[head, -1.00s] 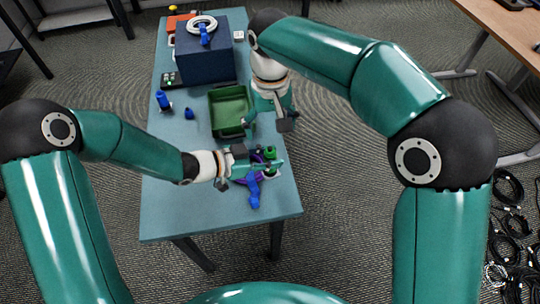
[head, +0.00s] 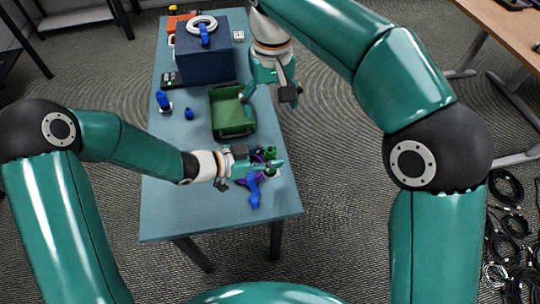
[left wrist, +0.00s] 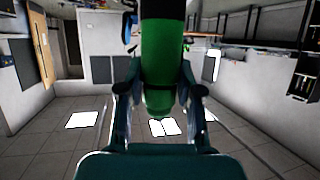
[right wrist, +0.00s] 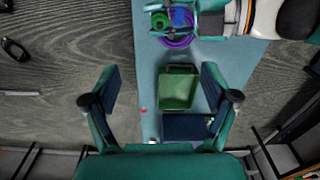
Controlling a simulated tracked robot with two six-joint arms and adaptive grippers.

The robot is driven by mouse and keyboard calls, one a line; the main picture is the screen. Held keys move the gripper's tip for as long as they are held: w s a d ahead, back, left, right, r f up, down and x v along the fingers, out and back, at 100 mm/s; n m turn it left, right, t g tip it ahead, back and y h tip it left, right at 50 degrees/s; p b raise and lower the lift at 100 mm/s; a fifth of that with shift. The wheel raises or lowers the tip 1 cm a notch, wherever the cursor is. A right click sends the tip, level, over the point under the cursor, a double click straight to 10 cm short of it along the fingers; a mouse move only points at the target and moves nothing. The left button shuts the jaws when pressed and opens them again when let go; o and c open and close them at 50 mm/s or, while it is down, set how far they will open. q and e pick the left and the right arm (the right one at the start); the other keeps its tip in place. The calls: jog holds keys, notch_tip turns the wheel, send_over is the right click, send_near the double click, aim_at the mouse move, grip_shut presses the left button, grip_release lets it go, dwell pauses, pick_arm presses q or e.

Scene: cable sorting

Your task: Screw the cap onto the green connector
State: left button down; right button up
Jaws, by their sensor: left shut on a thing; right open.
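The green connector (left wrist: 162,65) shows in the left wrist view as an upright green cylinder with a black upper part, between the fingers of my left gripper (left wrist: 160,95). In the head view my left gripper (head: 262,166) is shut on it above the front of the table, and the connector's green top (head: 270,152) shows there. A green round end (right wrist: 182,17) also shows at the top of the right wrist view. I cannot tell the cap apart from the connector. My right gripper (right wrist: 158,92) is open and empty, near the green tray, apart from the connector.
The green tray (head: 232,129) stands mid-table, with a dark blue box (head: 205,62) behind it. A blue connector (head: 254,190) and a purple cable (right wrist: 178,42) lie by my left gripper. Smaller blue pieces (head: 163,100) stand at the left. The table's front left is clear.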

jog(key=w+d+f+m+t+y, duration=0.1)
jog(key=w+d+f+m+y, duration=0.15)
jog(key=f, duration=0.75)
jog(key=w+d+f+m+y, duration=0.1)
jog(key=w+d+f, duration=0.15)
jog(key=f, duration=0.75)
jog(key=s+d+f+m+t, duration=0.35)
jog(key=d+f, duration=0.45)
jog(key=f, duration=0.3)
jog(key=s+f+g, duration=0.2)
jog(key=s+f, duration=0.2)
jog(key=s, duration=0.7)
jog(key=s+d+f+n+g, duration=0.1)
jog(key=s+f, duration=0.4)
jog(key=s, duration=0.6)
jog(key=shift+g, duration=0.45)
jog(key=shift+w, duration=0.1)
